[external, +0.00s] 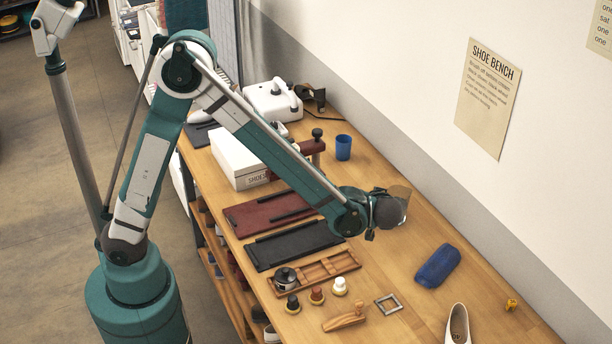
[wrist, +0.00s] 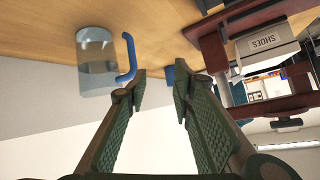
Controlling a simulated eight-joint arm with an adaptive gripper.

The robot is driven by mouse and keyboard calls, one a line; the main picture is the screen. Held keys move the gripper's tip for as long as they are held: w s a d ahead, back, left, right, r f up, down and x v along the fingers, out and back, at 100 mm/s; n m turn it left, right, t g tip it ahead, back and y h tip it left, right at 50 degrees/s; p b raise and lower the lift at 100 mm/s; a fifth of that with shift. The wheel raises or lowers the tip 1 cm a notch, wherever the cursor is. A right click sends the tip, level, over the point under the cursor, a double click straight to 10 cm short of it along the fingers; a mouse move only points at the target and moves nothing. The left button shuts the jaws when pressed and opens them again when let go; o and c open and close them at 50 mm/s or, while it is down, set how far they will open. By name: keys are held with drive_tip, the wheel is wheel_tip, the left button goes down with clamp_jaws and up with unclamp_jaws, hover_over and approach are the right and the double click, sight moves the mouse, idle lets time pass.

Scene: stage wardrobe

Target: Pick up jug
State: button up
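The jug (wrist: 97,62) is a clear, glassy vessel with a blue handle (wrist: 128,60). In the wrist view it stands on the wooden bench top at upper left, with its handle side toward my fingers. My gripper (wrist: 158,78) has its two green fingers apart, with nothing held between them. The jug is beside the left finger and apart from it. In the external view my gripper (external: 390,211) hangs over the bench near the wall. A see-through shape behind it may be the jug, mostly hidden.
A blue cup (external: 343,147) stands farther back and partly shows beyond my fingertips in the wrist view (wrist: 170,75). A white shoe box (external: 238,160), dark red clamp (external: 312,147), trays and blue case (external: 437,265) lie around. Bare wood is in front of my gripper.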

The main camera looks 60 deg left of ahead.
drive_tip(key=d+f+n, duration=0.1)
drive_tip(key=w+d+f+n+y, duration=0.1)
drive_tip(key=d+f, duration=0.1)
drive_tip(key=w+d+f+y, duration=0.1)
drive_tip(key=d, duration=0.1)
drive_tip(key=shift+d+f+n+p, duration=0.15)
drive_tip(key=shift+d+n+p, duration=0.05)
drive_tip(key=shift+n+p, duration=0.2)
drive_tip(key=shift+w+d+f+n+y, duration=0.1)
drive_tip(key=shift+d+f+n+y, duration=0.2)
drive_tip(key=shift+d+f, duration=0.35)
drive_tip(key=shift+x, duration=1.3)
drive_tip(key=shift+b+x, duration=0.6)
drive_tip(key=shift+x, duration=2)
drive_tip(key=shift+w+r, duration=0.1)
drive_tip(key=shift+r, duration=0.05)
clamp_jaws()
